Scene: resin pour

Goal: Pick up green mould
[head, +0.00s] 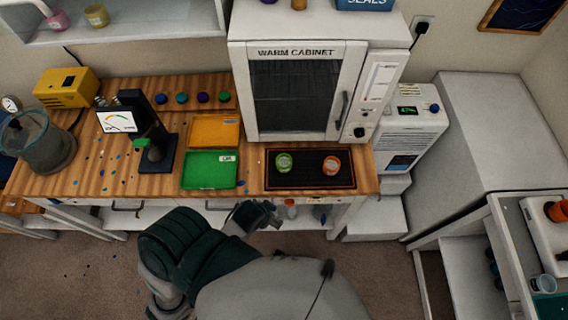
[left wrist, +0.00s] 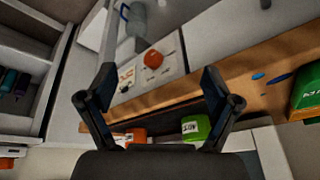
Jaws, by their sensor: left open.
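The green mould (head: 284,162) is a small round cup on the left part of a black mat (head: 308,184) at the front of the wooden bench. In the left wrist view a labelled green block (left wrist: 196,128) that looks like this mould shows low in the picture, close by the right finger. My left gripper (head: 255,214) is in front of the bench edge, nearer to me than the mould and apart from it. In the left wrist view the gripper (left wrist: 160,78) has its fingers wide apart with nothing held. My right gripper is not in view.
An orange mould (head: 331,164) sits right of the green one on the same mat. A green tray (head: 209,170) and an orange tray (head: 214,131) lie to the left. The warm cabinet (head: 296,95) stands close behind the mat, its door shut.

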